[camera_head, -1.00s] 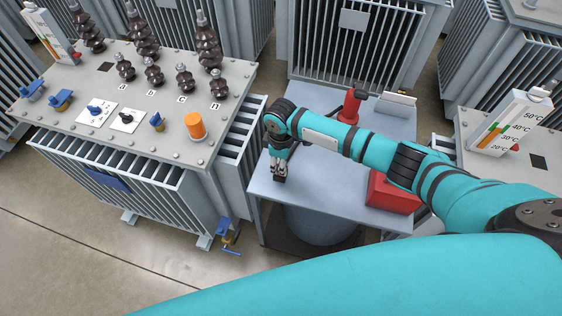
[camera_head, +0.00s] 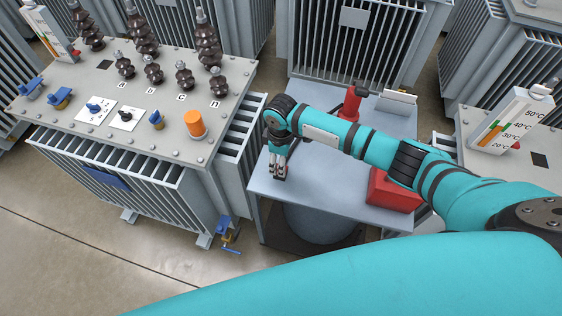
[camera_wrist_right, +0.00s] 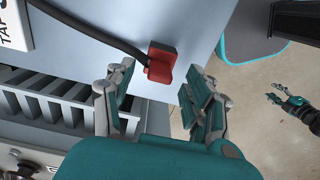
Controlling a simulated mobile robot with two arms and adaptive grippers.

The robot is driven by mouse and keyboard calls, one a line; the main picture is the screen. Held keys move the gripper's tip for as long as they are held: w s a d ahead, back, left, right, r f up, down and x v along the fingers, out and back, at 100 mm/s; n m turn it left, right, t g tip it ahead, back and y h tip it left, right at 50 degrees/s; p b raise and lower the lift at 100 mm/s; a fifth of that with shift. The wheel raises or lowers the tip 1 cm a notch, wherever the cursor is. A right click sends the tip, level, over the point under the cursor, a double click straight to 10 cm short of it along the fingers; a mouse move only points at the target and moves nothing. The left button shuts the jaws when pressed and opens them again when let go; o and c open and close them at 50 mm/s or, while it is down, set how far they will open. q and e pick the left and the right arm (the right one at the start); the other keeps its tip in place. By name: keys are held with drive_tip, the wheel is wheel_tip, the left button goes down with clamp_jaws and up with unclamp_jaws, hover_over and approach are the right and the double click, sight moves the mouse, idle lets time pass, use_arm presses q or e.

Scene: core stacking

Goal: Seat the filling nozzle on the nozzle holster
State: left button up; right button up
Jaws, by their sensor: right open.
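My right gripper (camera_head: 279,175) hangs over the left end of the grey table, and its fingers also stand apart and empty in the wrist view (camera_wrist_right: 158,70). Beyond and between the fingertips in the wrist view is a red piece (camera_wrist_right: 161,64), joined by a black hose (camera_wrist_right: 95,25); I cannot tell if it is nozzle or holster. In the head view a red upright cylinder (camera_head: 350,104) with a dark top stands at the table's back, and a red box (camera_head: 393,191) sits at its front right. My left gripper (camera_wrist_right: 275,92) is in the wrist view, small, over the floor, fingers apart.
The grey table (camera_head: 320,195) has bare surface around its middle. A large transformer (camera_head: 75,75) with an orange cylinder (camera_head: 196,125) on top stands close to its left. A white box (camera_head: 397,103) is at the back right. More transformers stand behind and right.

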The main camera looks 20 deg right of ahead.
wheel_tip(320, 180, up, 11)
drive_tip(key=shift+f, duration=0.2)
drive_tip(key=o, duration=1)
drive_tip(key=shift+c, duration=0.2)
drive_tip(key=shift+r, duration=0.1)
wheel_tip(320, 180, up, 9)
drive_tip(key=p, duration=0.8)
